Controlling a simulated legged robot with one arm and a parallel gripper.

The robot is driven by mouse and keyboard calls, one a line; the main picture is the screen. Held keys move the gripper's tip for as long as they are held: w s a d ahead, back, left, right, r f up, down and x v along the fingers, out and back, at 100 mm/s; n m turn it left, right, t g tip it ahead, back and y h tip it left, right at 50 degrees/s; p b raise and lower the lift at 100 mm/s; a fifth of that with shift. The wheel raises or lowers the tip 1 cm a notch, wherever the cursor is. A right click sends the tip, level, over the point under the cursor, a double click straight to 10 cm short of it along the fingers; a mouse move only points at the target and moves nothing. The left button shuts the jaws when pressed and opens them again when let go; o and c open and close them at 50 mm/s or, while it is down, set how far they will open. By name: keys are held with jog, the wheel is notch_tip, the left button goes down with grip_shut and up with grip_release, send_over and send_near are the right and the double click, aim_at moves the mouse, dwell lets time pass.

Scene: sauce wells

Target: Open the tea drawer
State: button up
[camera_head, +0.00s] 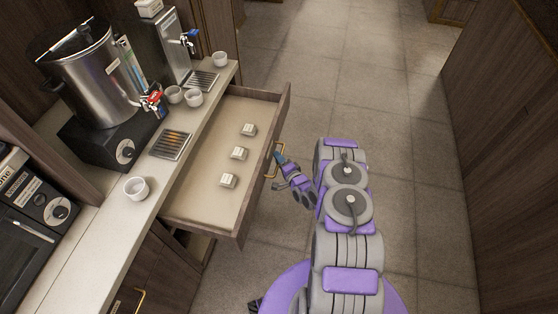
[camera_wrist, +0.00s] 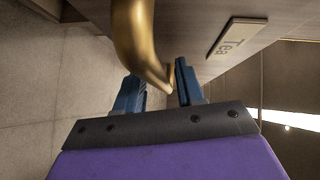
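The tea drawer (camera_head: 215,182) is pulled well out from under the counter. Several small white boxes lie in a row inside it. Its brass handle (camera_head: 275,163) is on the front panel and shows large in the wrist view (camera_wrist: 134,35). A plate marked "Tea" (camera_wrist: 237,37) is on the panel beside it. My gripper (camera_head: 279,152) is at the handle, outside the drawer front. In the wrist view its two blue fingers (camera_wrist: 160,85) are apart, with the curved handle end at their tips. Whether they clamp the handle cannot be told.
A metal urn (camera_head: 100,80) and a second dispenser (camera_head: 163,45) stand on the counter (camera_head: 106,222). White cups (camera_head: 137,188) and drip trays (camera_head: 171,145) are near its edge. Open tiled floor (camera_head: 385,105) lies right of the drawer, with a wooden wall (camera_head: 510,120) beyond.

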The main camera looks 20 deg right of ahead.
jog(key=shift+s+d, duration=0.1)
jog(key=shift+d, duration=0.05)
jog(key=s+d+r+p, duration=0.2)
jog(key=s, duration=1.4)
jog(key=shift+s+d+r+p, duration=0.2)
jog(key=shift+s+p, duration=0.1)
jog(key=shift+s, duration=0.1)
